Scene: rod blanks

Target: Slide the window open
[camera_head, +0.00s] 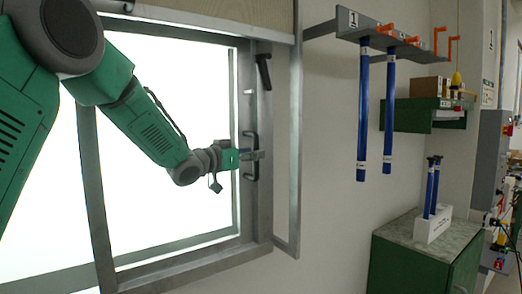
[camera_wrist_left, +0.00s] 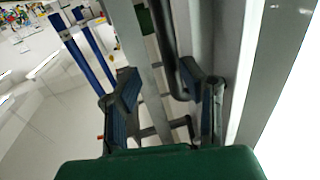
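The window (camera_head: 170,120) has a grey metal frame and a bright white pane, at the left in the head view. A black vertical handle (camera_head: 249,157) sits on the right upright of its frame. My left gripper (camera_head: 250,155) is at this handle, with the arm coming in from the upper left. In the left wrist view the gripper's two fingers (camera_wrist_left: 165,98) are spread apart, and a dark bar of the handle (camera_wrist_left: 168,45) shows between them, nearer the right finger. I cannot tell whether a finger touches it. My right gripper is in neither view.
A black latch (camera_head: 263,72) is above the handle. A grey frame (camera_head: 294,150) stands out from the wall right of the window. Blue rods (camera_head: 363,110) hang from a rack (camera_head: 375,32). A green cabinet (camera_head: 415,265) with a white rod holder (camera_head: 432,226) stands lower right.

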